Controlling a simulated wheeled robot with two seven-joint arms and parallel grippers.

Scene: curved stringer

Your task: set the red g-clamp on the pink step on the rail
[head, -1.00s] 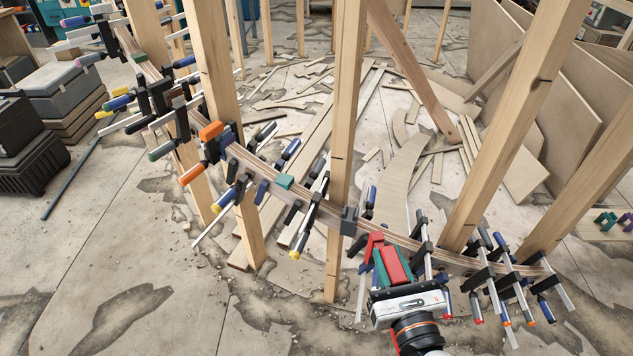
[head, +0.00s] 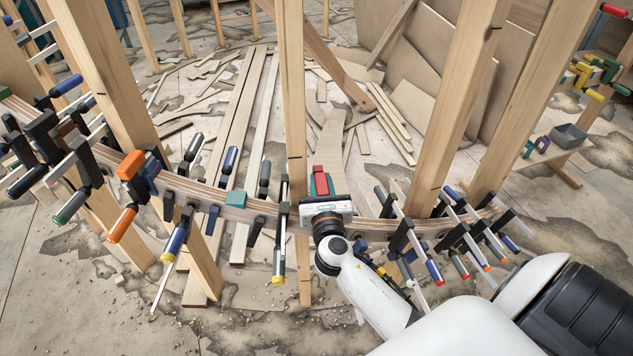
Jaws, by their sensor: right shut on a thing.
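My right gripper (head: 320,190) reaches in from the lower right, with its white body and dark, orange-ringed wrist in front of the curved rail (head: 235,200). It is shut on the red g-clamp (head: 321,176), which shows as a red part above the gripper, with teal beside it. The clamp is close to the rail, just right of the middle post; I cannot tell whether it touches. I cannot make out the pink step; the gripper and clamp cover part of the rail there. My left gripper is not in view.
Several bar clamps crowd the rail on both sides, including an orange-handled one (head: 123,223) at left. Upright posts (head: 292,100) stand along it. A small teal block (head: 258,194) sits on the rail. A bench (head: 548,150) with a grey tray (head: 568,135) is at right.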

